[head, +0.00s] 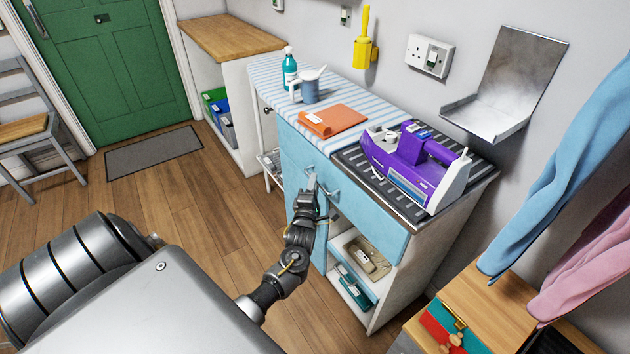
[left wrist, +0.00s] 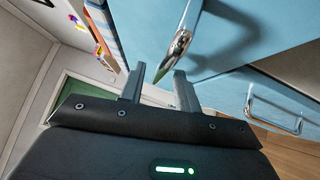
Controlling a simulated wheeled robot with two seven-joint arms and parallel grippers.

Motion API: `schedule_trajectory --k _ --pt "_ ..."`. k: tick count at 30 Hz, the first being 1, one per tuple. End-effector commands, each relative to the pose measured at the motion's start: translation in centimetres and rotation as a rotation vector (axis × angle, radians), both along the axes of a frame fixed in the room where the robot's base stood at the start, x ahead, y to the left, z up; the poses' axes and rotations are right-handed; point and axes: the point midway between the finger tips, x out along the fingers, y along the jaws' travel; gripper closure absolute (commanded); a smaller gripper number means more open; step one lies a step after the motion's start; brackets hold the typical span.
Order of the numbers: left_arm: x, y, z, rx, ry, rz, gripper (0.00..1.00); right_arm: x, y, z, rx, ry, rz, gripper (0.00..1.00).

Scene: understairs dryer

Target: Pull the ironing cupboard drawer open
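The ironing cupboard (head: 370,212) is pale blue with a striped cover on top. Its blue drawer front (head: 352,203) lies below the worktop and looks closed. My left gripper (head: 314,187) is at the drawer's metal handle (head: 328,189). In the left wrist view, the two fingers of the left gripper (left wrist: 160,84) stand apart. A chrome handle (left wrist: 180,45) shows at their tips, one end appearing between them. I cannot tell whether they touch it. A second handle (left wrist: 275,112) shows further right on a blue front. My right gripper is not in view.
Open shelves (head: 345,262) lie below right. A wooden unit (head: 485,312) stands at lower right.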

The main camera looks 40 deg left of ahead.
Motion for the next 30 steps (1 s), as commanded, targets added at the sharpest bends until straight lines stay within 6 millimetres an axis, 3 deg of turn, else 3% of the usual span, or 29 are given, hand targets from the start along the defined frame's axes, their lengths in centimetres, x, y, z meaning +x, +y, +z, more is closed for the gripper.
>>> schedule_trajectory --k 6,15,23,30 --pt "1.6 0.9 0.2 0.0 0.0 -0.001 0.67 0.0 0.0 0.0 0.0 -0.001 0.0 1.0" --pt "1.8 1.0 0.2 0.0 0.001 -0.001 0.67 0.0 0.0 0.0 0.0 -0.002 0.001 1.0" --pt "1.8 1.0 0.2 0.0 0.001 -0.001 1.0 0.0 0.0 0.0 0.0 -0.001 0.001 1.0" --pt "1.8 0.9 0.2 0.0 0.001 -0.001 1.0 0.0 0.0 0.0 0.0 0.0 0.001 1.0"
